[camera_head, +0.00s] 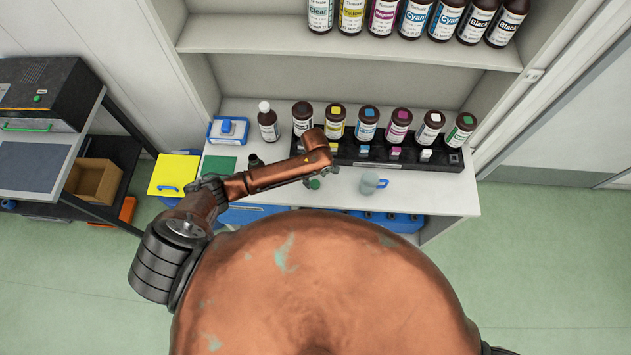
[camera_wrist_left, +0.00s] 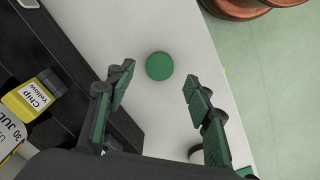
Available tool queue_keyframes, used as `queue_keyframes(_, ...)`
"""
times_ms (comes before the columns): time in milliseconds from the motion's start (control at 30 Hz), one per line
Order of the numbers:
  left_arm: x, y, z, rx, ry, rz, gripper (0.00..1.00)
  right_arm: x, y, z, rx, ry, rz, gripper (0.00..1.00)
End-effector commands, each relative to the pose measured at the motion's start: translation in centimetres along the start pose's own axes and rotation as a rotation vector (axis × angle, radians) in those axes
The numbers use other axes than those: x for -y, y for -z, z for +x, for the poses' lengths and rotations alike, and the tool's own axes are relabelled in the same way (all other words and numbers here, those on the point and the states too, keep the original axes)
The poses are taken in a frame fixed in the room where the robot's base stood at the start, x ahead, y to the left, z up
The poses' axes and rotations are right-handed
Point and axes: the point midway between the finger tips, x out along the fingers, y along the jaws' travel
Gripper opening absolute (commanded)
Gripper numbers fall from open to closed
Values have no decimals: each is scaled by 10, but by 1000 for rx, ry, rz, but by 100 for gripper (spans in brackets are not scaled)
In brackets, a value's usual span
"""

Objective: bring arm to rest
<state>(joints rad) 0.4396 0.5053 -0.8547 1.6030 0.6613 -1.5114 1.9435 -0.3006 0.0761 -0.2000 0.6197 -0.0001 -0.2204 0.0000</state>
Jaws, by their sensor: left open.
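My left arm comes in from the left and its copper forearm reaches over the white counter. In the left wrist view my left gripper (camera_wrist_left: 158,80) is open, with its green-padded fingers spread wide and nothing held between them. A round green disc, perhaps a cap (camera_wrist_left: 159,66), lies on the counter beyond the fingertips; a green disc also shows beside the forearm in the head view (camera_head: 314,184). In the head view the gripper is mostly hidden by the arm. My right gripper is out of view; only a dark arm part shows at the bottom right edge.
A black rack (camera_head: 440,161) with small chip boxes stands beside the arm, with several brown bottles behind it. A clear cup (camera_head: 371,183) stands right of the green disc. More bottles fill the shelf above.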

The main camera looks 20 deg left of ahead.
Motion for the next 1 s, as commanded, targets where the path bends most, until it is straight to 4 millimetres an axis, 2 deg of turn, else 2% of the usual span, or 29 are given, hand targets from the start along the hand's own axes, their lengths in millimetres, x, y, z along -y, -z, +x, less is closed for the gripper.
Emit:
queue_keyframes(33, -1, 0, -12, 1, -4, 1, 48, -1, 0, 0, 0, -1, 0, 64)
queue_keyframes(200, -1, -1, -46, 2, -3, 0, 48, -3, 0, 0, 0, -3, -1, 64)
queue_keyframes(400, 0, 0, -71, 1, -1, 0, 48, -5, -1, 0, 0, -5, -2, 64)
queue_keyframes(767, 0, -1, -77, 3, -1, 4, 48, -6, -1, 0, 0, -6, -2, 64)
queue_keyframes(867, 6, -10, -73, 20, -18, 53, 48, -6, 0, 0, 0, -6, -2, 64)
queue_keyframes(1000, 25, -35, -67, 64, -95, 238, 48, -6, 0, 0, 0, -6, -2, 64)
